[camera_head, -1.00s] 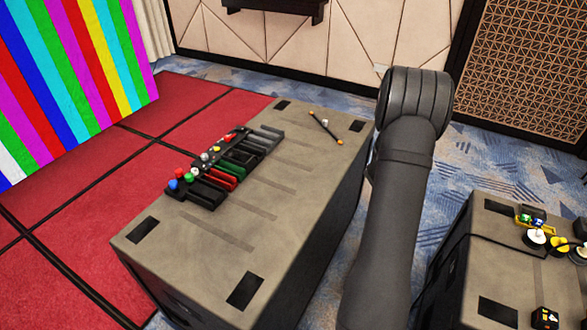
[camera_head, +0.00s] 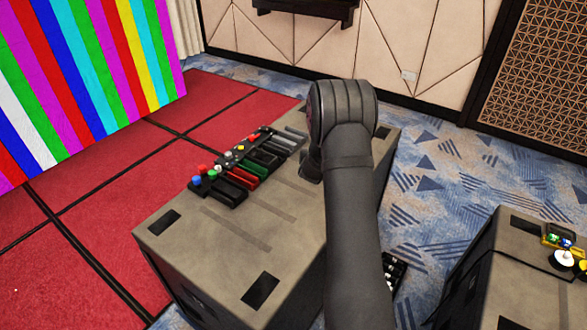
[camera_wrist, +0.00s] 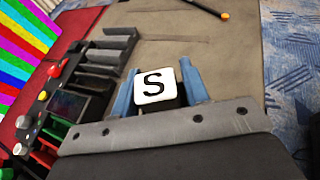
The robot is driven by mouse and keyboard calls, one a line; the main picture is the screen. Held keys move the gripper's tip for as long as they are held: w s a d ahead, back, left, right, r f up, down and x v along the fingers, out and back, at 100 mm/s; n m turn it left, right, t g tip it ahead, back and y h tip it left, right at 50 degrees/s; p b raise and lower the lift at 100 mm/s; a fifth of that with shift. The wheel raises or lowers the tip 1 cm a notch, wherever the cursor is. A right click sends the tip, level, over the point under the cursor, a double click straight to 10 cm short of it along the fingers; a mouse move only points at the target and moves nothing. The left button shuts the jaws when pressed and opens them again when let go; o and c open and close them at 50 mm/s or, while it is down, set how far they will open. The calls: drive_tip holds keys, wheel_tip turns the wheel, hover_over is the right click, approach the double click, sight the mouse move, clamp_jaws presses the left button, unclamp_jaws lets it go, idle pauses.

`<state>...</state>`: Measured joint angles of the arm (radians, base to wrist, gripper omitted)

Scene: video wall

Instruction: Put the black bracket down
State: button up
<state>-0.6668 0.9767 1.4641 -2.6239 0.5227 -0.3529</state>
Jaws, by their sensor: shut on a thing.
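My gripper (camera_wrist: 157,90) has its two blue fingers on either side of a white-faced piece with a black S (camera_wrist: 154,87). A dark part shows beneath the white face; I cannot tell whether this is the black bracket. In the head view my arm hides the fingers and the held piece. My gripper is over the far part of the grey-brown case (camera_head: 220,235). Several black bracket-like holders (camera_wrist: 108,52) lie to the left of my gripper in the wrist view. In the head view a row of black, red and green holders (camera_head: 262,160) lies along the case's left edge.
Red, green, blue and white knobs (camera_head: 212,173) line the row's left side. A black stick with an orange tip (camera_wrist: 205,8) lies beyond my gripper. Bare case top (camera_wrist: 220,55) lies right of the row. A second case (camera_head: 520,265) with small parts stands at right.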

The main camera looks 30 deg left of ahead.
drive_tip(key=a+f, duration=0.2)
drive_tip(key=a, duration=0.1)
drive_tip(key=s+a+f, duration=0.1)
drive_tip(key=a, duration=0.2)
drive_tip(key=a+f, duration=0.2)
drive_tip(key=a, duration=0.1)
drive_tip(key=shift+s+a+f, duration=0.1)
drive_tip(key=shift+s+f, duration=0.1)
drive_tip(key=shift+f, duration=2.1)
drive_tip(key=shift+f, duration=0.2)
drive_tip(key=o, duration=1.1)
drive_tip(key=shift+r, duration=0.2)
drive_tip(key=v, duration=1.2)
